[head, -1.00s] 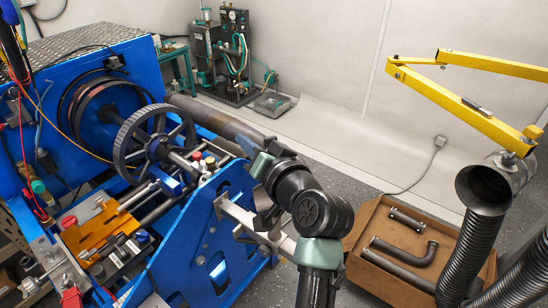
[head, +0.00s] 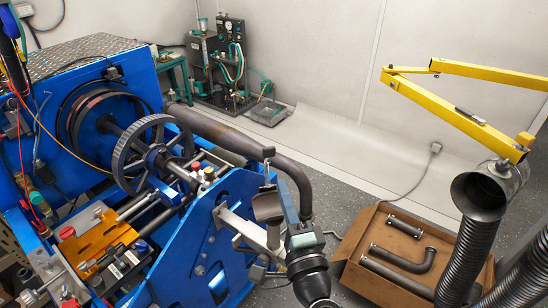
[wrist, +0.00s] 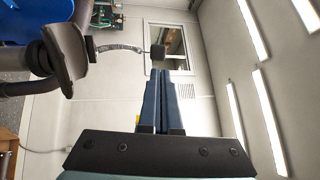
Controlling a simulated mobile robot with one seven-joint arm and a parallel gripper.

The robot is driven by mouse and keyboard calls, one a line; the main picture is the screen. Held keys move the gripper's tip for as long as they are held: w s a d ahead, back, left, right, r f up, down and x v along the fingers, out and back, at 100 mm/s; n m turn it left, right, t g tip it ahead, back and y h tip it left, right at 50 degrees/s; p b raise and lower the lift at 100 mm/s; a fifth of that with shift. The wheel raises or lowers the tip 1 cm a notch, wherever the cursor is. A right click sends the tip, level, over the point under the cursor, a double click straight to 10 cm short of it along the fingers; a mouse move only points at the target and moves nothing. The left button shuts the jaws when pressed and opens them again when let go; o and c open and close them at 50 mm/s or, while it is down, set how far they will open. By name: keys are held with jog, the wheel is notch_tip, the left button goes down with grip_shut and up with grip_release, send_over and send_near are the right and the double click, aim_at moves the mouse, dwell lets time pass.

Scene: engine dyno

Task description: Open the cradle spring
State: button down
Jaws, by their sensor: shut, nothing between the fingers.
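The cradle (head: 267,208) is a dark cup on a metal post at the near end of the blue stand. What looks like its spring (head: 268,173) is a thin upright strip with a black knob (head: 269,152) on top. In the wrist view the cradle (wrist: 68,58) is at the upper left, and the curved spring (wrist: 120,48) runs right to the knob (wrist: 157,52). My gripper (head: 281,182) is shut and empty, just right of the spring. In the wrist view its fingertips (wrist: 161,72) point towards the knob; I cannot tell whether they touch.
A dark bent pipe (head: 300,180) passes close behind my gripper. The blue stand (head: 210,235) fills the left. A brown box (head: 380,215) with pipes lies on the floor to the right, beside a black hose (head: 468,250). Floor between stand and box is partly clear.

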aim_at(270, 154)
jog(key=p+x, duration=0.1)
jog(key=x, duration=0.6)
jog(key=shift+w+a, duration=0.1)
jog(key=shift+w, duration=0.2)
jog(key=shift+r+p, duration=0.15)
jog(key=shift+p, duration=0.15)
jog(key=shift+w+r+p, duration=0.2)
jog(key=shift+r+p, duration=0.1)
jog(key=shift+p, duration=0.7)
jog(key=p, duration=0.1)
jog(key=w+g+p, duration=0.1)
jog(key=shift+a+r+p, duration=0.15)
jog(key=shift+r+p, duration=0.15)
jog(key=shift+p, duration=0.05)
jog(key=b, duration=0.1)
jog(key=w+b, duration=0.1)
jog(key=w+f+b, duration=0.1)
jog(key=shift+w+a, duration=0.15)
jog(key=shift+a, duration=0.15)
jog(key=shift+b+x, duration=0.75)
jog(key=shift+x, duration=0.05)
jog(key=shift+r, duration=0.2)
